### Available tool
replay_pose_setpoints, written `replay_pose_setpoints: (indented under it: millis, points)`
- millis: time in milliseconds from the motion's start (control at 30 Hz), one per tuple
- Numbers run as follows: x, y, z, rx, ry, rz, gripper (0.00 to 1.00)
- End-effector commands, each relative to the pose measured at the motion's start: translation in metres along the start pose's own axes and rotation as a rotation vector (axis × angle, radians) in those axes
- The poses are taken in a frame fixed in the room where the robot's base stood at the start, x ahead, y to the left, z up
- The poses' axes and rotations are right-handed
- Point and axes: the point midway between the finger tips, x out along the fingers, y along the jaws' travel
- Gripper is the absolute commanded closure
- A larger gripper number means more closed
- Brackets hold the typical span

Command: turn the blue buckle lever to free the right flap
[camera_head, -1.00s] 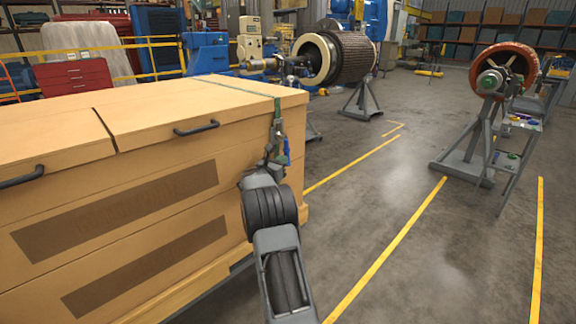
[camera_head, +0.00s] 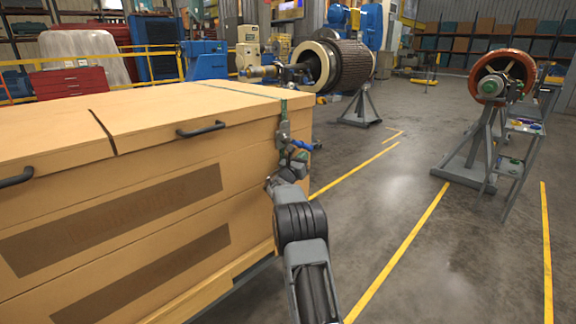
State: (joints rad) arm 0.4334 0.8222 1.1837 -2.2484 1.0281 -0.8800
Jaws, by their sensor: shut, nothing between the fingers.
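A large tan wooden crate fills the left side. The right flap (camera_head: 205,108) of its lid is closed and has a dark handle (camera_head: 200,129) on its front edge. A green strap (camera_head: 240,90) runs over the flap and down the crate's front right corner to a metal buckle (camera_head: 283,135). The blue buckle lever (camera_head: 303,145) sticks out to the right of the buckle. My gripper (camera_head: 295,158) is shut just below the lever at the buckle. It seems to hold nothing; I cannot tell whether it touches the lever.
A rotor on a grey stand (camera_head: 362,108) is behind the crate. Another stand (camera_head: 470,150) with an orange ring is at the right. Open concrete floor with yellow lines (camera_head: 405,245) lies right of the crate.

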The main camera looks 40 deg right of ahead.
Motion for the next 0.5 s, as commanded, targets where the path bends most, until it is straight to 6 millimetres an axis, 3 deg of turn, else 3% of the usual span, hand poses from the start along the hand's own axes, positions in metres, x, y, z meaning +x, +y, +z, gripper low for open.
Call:
replay_pose_setpoints:
  millis: [500]
  points:
    - [0.027, -0.011, 0.019, 0.001, -0.001, 0.001, 1.0]
